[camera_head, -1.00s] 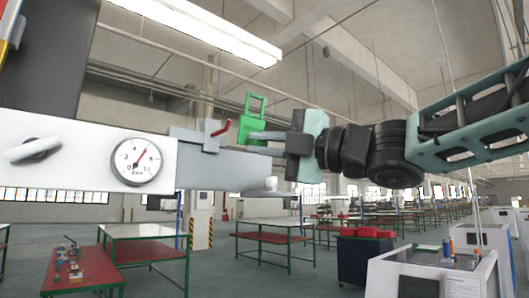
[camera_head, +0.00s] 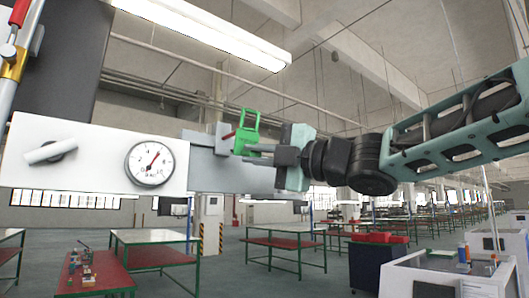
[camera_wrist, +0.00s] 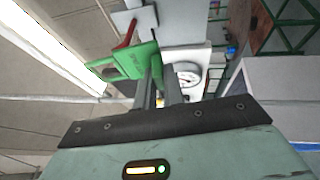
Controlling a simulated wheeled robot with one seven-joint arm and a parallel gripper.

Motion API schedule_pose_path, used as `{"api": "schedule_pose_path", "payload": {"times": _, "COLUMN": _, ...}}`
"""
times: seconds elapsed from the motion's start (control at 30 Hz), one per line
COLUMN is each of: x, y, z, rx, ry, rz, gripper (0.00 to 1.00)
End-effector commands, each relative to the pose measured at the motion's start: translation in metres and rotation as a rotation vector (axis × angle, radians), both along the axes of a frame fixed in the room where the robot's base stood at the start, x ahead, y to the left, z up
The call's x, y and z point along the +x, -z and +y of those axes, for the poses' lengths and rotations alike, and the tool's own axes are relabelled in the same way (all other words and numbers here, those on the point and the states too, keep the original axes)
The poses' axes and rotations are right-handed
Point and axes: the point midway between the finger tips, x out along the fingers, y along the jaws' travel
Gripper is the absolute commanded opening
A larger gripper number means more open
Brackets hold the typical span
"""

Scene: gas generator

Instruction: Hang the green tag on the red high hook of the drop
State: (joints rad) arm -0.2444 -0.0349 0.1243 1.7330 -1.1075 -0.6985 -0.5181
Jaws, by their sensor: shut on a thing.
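The green tag (camera_head: 246,135) has a frame-like loop at its top and stands upright in the head view. My gripper (camera_head: 262,152) comes from the right and is shut on the tag's lower part. In the wrist view the green tag (camera_wrist: 128,64) lies at the fingertips (camera_wrist: 158,72). The red hook (camera_head: 229,134) sticks out from a grey bracket just left of the tag; it also shows in the wrist view (camera_wrist: 126,34). In the head view the hook's tip overlaps the tag's left edge. I cannot tell whether the hook passes through the loop.
A white panel with a round gauge (camera_head: 157,164) and a knob (camera_head: 51,151) is at the left, joined to the grey bracket (camera_head: 208,160). Red-topped and white-topped tables (camera_head: 284,243) stand below and behind. The space above the tag is open.

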Motion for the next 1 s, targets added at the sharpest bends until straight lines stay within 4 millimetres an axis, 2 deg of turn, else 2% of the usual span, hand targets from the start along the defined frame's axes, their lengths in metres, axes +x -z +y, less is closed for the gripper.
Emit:
{"api": "schedule_pose_path", "payload": {"times": 0.7, "x": 0.045, "y": 0.002, "z": 0.031, "rx": 0.001, "ry": 0.000, "rz": 0.002, "gripper": 0.00}}
{"api": "schedule_pose_path", "payload": {"times": 1.0, "x": 0.062, "y": 0.011, "z": 0.042, "rx": 0.001, "ry": 0.000, "rz": 0.001, "gripper": 0.00}}
